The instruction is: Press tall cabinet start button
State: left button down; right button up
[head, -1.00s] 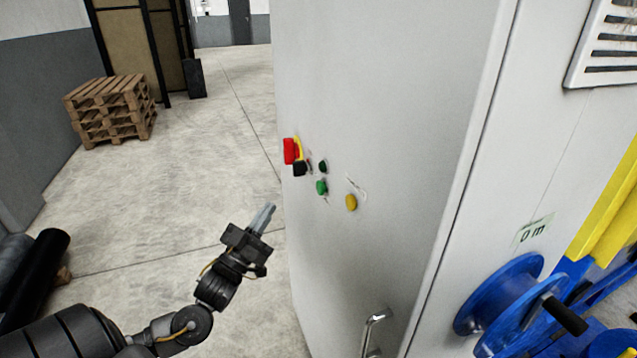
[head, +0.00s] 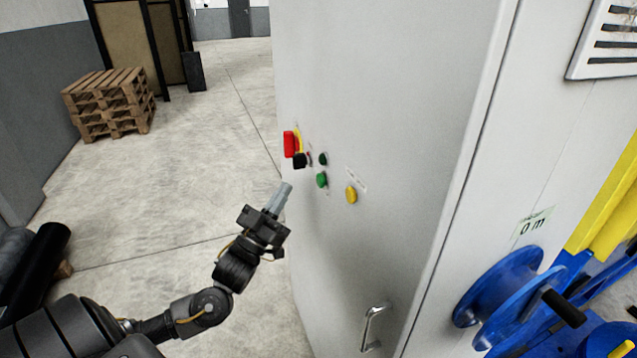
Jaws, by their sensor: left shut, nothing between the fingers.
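The tall light-grey cabinet (head: 400,110) fills the middle of the head view. On its face are a green button (head: 321,180), a yellow button (head: 351,194), a small dark green button (head: 323,159) and a red switch with a yellow and black part (head: 290,144). Small labels by the buttons are too small to read. My left gripper (head: 284,192) is shut and empty. Its fingertips point up and right, a little left of and below the green button in the picture, apart from it. My right gripper is not in view.
A metal handle (head: 372,328) sticks out low on the cabinet face. A blue wheel (head: 498,285) and yellow parts (head: 603,215) stand at the right. Stacked wooden pallets (head: 109,103) stand at the back left. The floor left of the cabinet is mostly clear.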

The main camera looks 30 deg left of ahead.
pick_arm(q)
jog(key=shift+w+d, duration=0.7)
jog(key=shift+w, duration=0.3)
jog(key=shift+w+d, duration=0.65)
jog(key=shift+w, duration=0.35)
jog(key=shift+w+d, duration=0.1)
dwell(0.6)
jog(key=shift+w+d, duration=0.15)
jog(key=shift+w, duration=0.1)
jog(key=shift+w+d, duration=0.3)
jog(key=shift+w, duration=0.05)
dwell(0.8)
jog(key=shift+s+a, duration=0.1)
jog(key=shift+s, duration=0.05)
jog(key=shift+s+a, duration=0.45)
jog(key=shift+s, duration=0.15)
dwell(0.3)
jog(key=s+a, duration=0.1)
jog(key=s, duration=0.1)
jog(key=s+a+p, duration=0.1)
jog(key=s, duration=0.1)
jog(key=shift+a, duration=0.4)
